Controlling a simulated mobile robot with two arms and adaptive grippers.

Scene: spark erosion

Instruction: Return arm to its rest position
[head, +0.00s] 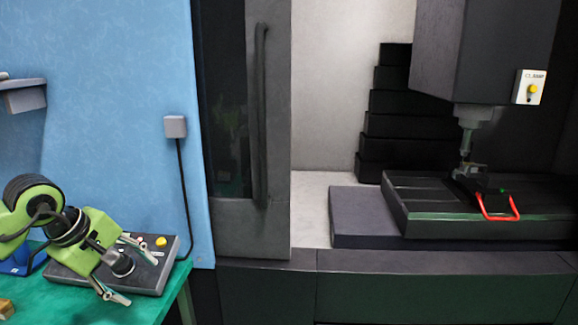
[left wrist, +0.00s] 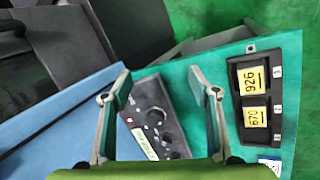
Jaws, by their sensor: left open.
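My left arm comes in from the left in the head view. Its left gripper (head: 125,272) is open and empty, with its two grey fingers spread apart. It is over the dark control box (head: 66,274) on the green table. In the left wrist view the open fingers (left wrist: 158,78) frame the control box (left wrist: 150,112), with nothing between them. My right gripper is not in view.
The green table (head: 172,290) also carries a dark tray (left wrist: 236,92) with yellow blocks marked 926 and 670. Right of the blue wall stands the machine, its door (head: 230,120) beside an open chamber. A red handle (head: 497,212) shows under the machine head (head: 480,55).

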